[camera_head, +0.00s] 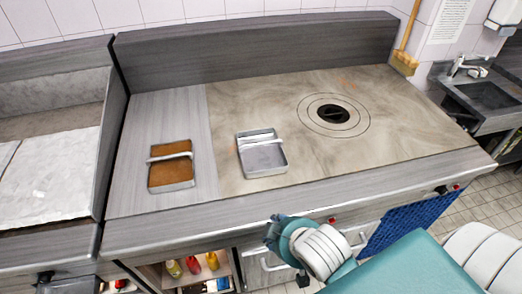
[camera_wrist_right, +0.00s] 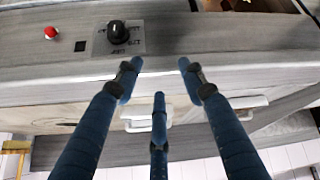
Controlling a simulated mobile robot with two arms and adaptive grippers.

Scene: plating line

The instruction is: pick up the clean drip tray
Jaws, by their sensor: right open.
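The clean drip tray (camera_head: 264,158) is a silver square pan with a bar handle across it, empty, on the steel top left of the burner ring. A second tray (camera_head: 170,176) with a brown, dirty-looking inside lies to its left. My right gripper (camera_head: 275,230) is in front of the counter's front edge, apart from both trays. In the right wrist view the gripper (camera_wrist_right: 160,75) has its blue fingers spread, with nothing between them. There the clean tray (camera_wrist_right: 134,113) shows beyond the fingers, partly hidden. My left gripper is out of view.
A round burner opening (camera_head: 333,114) sits right of the clean tray. The counter's front edge bears a red button (camera_wrist_right: 51,32) and a black knob (camera_wrist_right: 118,32). Bottles (camera_head: 192,264) stand on a shelf below. The top around the trays is clear.

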